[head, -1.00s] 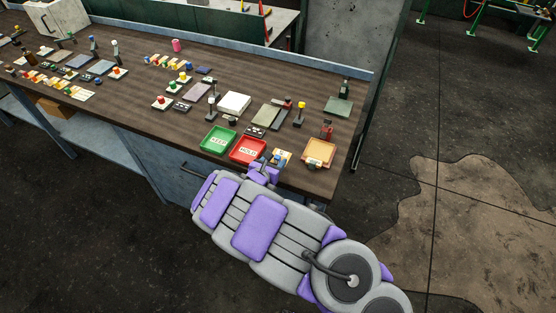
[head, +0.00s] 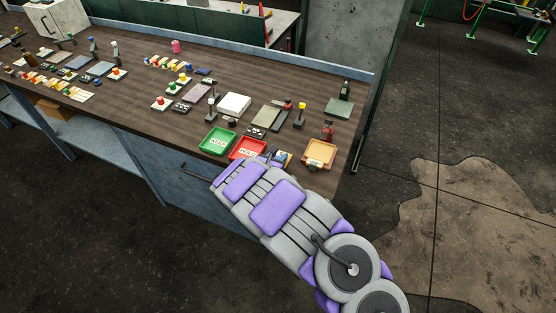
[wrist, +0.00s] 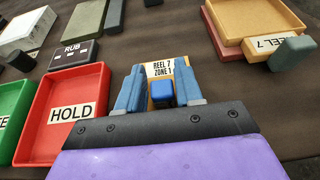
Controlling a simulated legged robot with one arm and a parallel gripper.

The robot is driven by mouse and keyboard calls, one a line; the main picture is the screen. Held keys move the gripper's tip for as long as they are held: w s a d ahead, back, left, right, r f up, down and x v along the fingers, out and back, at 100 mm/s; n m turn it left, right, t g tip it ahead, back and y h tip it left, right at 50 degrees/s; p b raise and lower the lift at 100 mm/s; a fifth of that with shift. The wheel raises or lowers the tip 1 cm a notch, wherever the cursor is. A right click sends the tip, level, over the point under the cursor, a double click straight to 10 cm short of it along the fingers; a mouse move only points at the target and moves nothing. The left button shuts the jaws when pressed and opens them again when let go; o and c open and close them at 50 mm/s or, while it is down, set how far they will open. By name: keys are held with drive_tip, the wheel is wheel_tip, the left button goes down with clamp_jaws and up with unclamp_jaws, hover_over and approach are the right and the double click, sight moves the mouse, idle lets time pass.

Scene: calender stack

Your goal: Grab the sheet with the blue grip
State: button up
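The sheet (wrist: 160,68) is a small tan plate with a white label reading "REEL 7 ZONE 1". Its blue grip (wrist: 162,93) is a small block standing on it. In the head view the sheet (head: 284,158) lies on the bench between the red and orange trays, partly hidden by my arm. My gripper (wrist: 160,82) is open, with one blue-grey finger to the left of the blue grip and one to the right. The grip's lower part is hidden by the gripper body. Whether a finger touches the grip is unclear.
A RUB block (wrist: 76,53) sits behind the red tray. Bare bench lies right of the sheet.

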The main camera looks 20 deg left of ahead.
clamp_jaws()
